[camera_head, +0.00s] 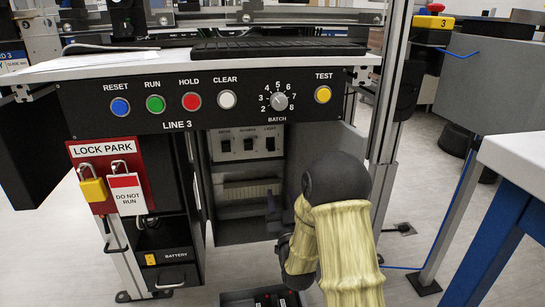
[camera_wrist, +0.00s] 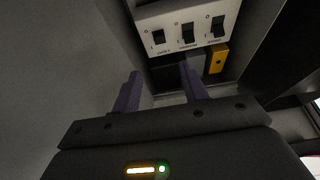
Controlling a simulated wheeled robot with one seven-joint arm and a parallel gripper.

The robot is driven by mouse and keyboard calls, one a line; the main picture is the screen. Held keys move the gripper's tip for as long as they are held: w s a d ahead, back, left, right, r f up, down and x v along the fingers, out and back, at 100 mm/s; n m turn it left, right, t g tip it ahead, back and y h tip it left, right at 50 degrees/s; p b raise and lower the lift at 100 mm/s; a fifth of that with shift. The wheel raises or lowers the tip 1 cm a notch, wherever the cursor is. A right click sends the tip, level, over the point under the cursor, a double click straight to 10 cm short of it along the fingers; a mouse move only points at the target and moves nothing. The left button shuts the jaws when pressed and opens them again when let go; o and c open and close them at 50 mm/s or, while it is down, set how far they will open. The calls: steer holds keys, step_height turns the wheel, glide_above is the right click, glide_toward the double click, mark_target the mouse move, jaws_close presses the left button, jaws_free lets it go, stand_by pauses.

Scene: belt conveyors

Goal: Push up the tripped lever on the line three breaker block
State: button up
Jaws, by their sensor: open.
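The line three breaker block (camera_head: 247,131) is a pale panel inside the open cabinet under the LINE 3 console. It has three dark levers in a row: left (camera_head: 224,146), middle (camera_head: 248,145) and right (camera_head: 270,144). In the wrist view the block is at the top, with its left (camera_wrist: 158,38), middle (camera_wrist: 187,33) and right (camera_wrist: 217,27) levers. The left lever looks shorter there; I cannot tell surely which one is tripped. My gripper (camera_wrist: 161,71) is open and empty, its two purple fingers apart, below the block in the picture and not visibly touching any lever.
A yellow part (camera_wrist: 219,59) sits under the right lever. The cabinet walls close in on both sides. The console (camera_head: 210,103) with buttons and a BATCH knob hangs above the opening. A red LOCK PARK board (camera_head: 79,155) with a yellow padlock (camera_head: 94,190) is at left.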

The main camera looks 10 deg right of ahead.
mark_target(272, 150)
steer(key=b+x, duration=0.5)
steer(key=x, duration=1)
steer(key=shift+w+d+r+b, duration=0.2)
steer(key=shift+w+b, duration=0.1)
steer(key=shift+b, duration=0.1)
steer(key=shift+r, duration=0.1)
jaws_close()
